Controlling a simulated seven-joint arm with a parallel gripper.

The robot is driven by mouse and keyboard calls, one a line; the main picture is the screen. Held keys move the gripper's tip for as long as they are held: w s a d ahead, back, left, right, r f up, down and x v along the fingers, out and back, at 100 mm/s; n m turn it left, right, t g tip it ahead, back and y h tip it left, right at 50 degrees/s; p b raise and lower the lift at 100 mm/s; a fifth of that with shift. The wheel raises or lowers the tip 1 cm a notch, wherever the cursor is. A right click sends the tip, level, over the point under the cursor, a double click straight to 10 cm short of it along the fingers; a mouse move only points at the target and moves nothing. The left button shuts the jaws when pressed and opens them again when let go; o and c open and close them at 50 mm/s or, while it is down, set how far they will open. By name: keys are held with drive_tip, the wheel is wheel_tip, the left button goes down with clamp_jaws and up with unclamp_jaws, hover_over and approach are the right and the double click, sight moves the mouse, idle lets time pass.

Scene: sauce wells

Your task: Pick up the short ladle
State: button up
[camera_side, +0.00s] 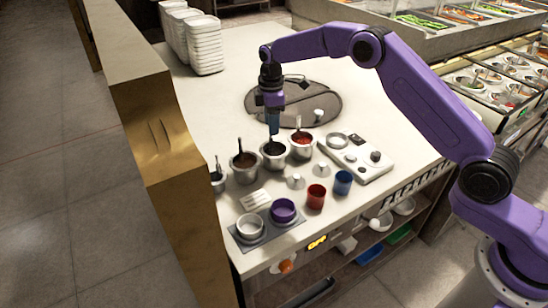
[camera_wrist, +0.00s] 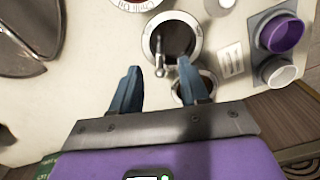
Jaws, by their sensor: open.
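A metal ladle (camera_wrist: 159,48) stands in a steel sauce pot (camera_wrist: 175,15) of dark sauce in the wrist view. Its handle points toward my gripper (camera_wrist: 159,68), whose two blue fingers are spread apart and empty on either side of the handle's near end. In the side view my gripper (camera_side: 273,132) points down just above the middle pot (camera_side: 274,163) of the row, and the ladle there is hard to make out. Other ladle handles rise from the brown-sauce pot (camera_side: 239,146), the red-sauce pot (camera_side: 299,123) and the left-end pot (camera_side: 217,162). Their lengths are hard to compare.
Neighbouring pots stand close on both sides; one (camera_wrist: 207,75) is partly hidden by my right finger. A purple cup (camera_side: 284,210), white cup (camera_side: 250,227), red cup (camera_side: 316,196), blue cup (camera_side: 342,183) and a white appliance (camera_side: 370,165) stand in front. Stacked white containers (camera_side: 203,45) are behind.

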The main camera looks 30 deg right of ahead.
drive_tip(key=shift+f, duration=1.25)
clamp_jaws()
wheel_tip(320, 180, up, 10)
drive_tip(key=shift+r, duration=0.1)
